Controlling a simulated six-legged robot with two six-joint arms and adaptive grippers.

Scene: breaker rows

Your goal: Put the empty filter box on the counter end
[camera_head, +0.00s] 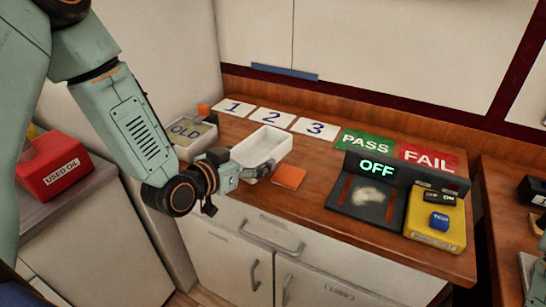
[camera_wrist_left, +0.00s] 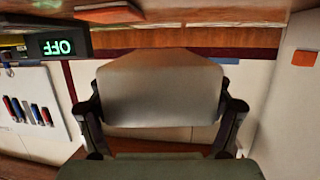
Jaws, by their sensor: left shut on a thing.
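The filter box is an open white box (camera_head: 262,147) over the wooden counter (camera_head: 350,196), left of its middle. Its inside looks empty in the head view. My left gripper (camera_head: 250,174) is shut on its near side. In the left wrist view the pale box (camera_wrist_left: 160,92) fills the space between the two dark fingers. Whether the box touches the counter is hard to tell.
An "OLD" tray (camera_head: 187,130) stands left of the box. An orange square (camera_head: 289,177) lies to its right. Number cards (camera_head: 271,117), a green PASS mat (camera_head: 365,142) and red FAIL mat (camera_head: 430,158) lie behind. A dark OFF device (camera_head: 372,200) and yellow unit (camera_head: 432,225) fill the right end.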

